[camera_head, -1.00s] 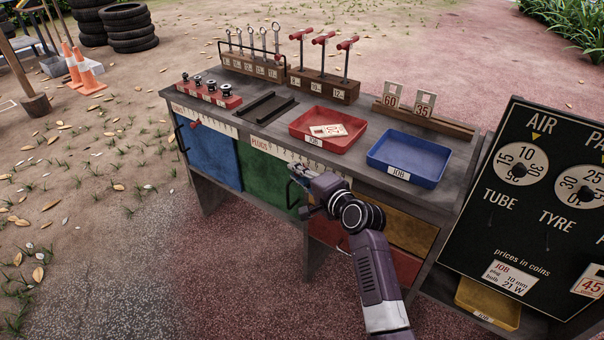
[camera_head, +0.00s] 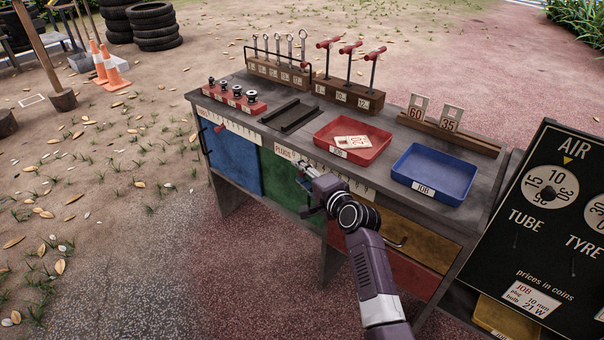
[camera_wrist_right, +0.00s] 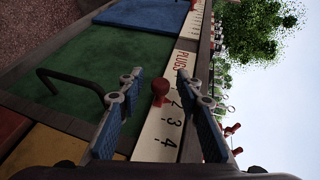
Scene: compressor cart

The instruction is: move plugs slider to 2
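The plugs slider is a red knob (camera_wrist_right: 160,90) on the white PLUGS scale (camera_wrist_right: 153,140) in the right wrist view. It stands a little short of the printed 2, on the side toward the PLUGS lettering; its exact mark is hard to read. My right gripper (camera_wrist_right: 157,92) is open, with one blue-padded finger on each side of the knob and gaps between. In the head view my right gripper (camera_head: 307,185) is at the cart's front edge by the PLUGS scale (camera_head: 283,154) and hides the knob. My left gripper is not in view.
A second red knob (camera_head: 220,127) sits on the scale to the left. A black handle (camera_wrist_right: 70,88) juts from the green panel (camera_wrist_right: 80,70) near the gripper. A red tray (camera_head: 325,134) and a blue tray (camera_head: 433,192) stand on the cart top. A price board (camera_head: 555,235) is at right.

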